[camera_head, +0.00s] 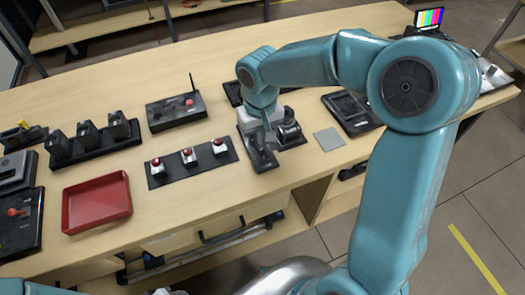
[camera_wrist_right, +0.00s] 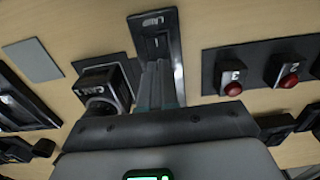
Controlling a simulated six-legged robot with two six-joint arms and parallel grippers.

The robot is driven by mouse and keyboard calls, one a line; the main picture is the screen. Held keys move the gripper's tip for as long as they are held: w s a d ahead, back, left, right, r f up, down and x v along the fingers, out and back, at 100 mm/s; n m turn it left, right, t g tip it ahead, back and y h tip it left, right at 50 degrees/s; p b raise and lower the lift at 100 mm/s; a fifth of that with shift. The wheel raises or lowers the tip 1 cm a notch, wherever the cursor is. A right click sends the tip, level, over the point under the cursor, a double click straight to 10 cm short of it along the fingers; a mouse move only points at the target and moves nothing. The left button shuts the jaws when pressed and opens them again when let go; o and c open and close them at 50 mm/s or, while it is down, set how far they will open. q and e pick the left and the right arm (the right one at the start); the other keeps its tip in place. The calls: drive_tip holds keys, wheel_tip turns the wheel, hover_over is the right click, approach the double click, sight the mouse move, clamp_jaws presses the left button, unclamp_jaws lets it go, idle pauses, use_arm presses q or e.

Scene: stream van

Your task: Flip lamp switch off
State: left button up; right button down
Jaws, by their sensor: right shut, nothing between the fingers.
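A narrow black plate with a switch (camera_wrist_right: 156,42) lies on the wooden bench, ahead of my right gripper in the wrist view. In the head view its plate (camera_head: 264,161) shows below the gripper. My right gripper (camera_wrist_right: 160,80) is shut and empty, with its fingers pointing down over the near part of this plate. It also shows in the head view (camera_head: 270,138). I cannot tell whether the fingertips touch the switch, nor which way the switch is set. My left gripper is out of view.
A dark boxy device (camera_head: 289,131) stands close beside the switch plate. A strip with three red buttons (camera_head: 190,158) lies to the left, and a red tray (camera_head: 97,203) farther left. A grey square pad (camera_head: 329,139) lies flat to the right.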

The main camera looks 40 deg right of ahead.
drive_tip(key=shift+f+b, duration=0.8)
drive_tip(key=shift+f, duration=0.2)
drive_tip(key=shift+r, duration=0.1)
idle(0.3)
drive_tip(key=shift+r+p, duration=0.6)
drive_tip(key=shift+p, duration=0.05)
wheel_tip(320, 180, up, 6)
drive_tip(key=p, duration=0.4)
drive_tip(key=shift+f, duration=0.1)
drive_tip(key=shift+f, duration=0.1)
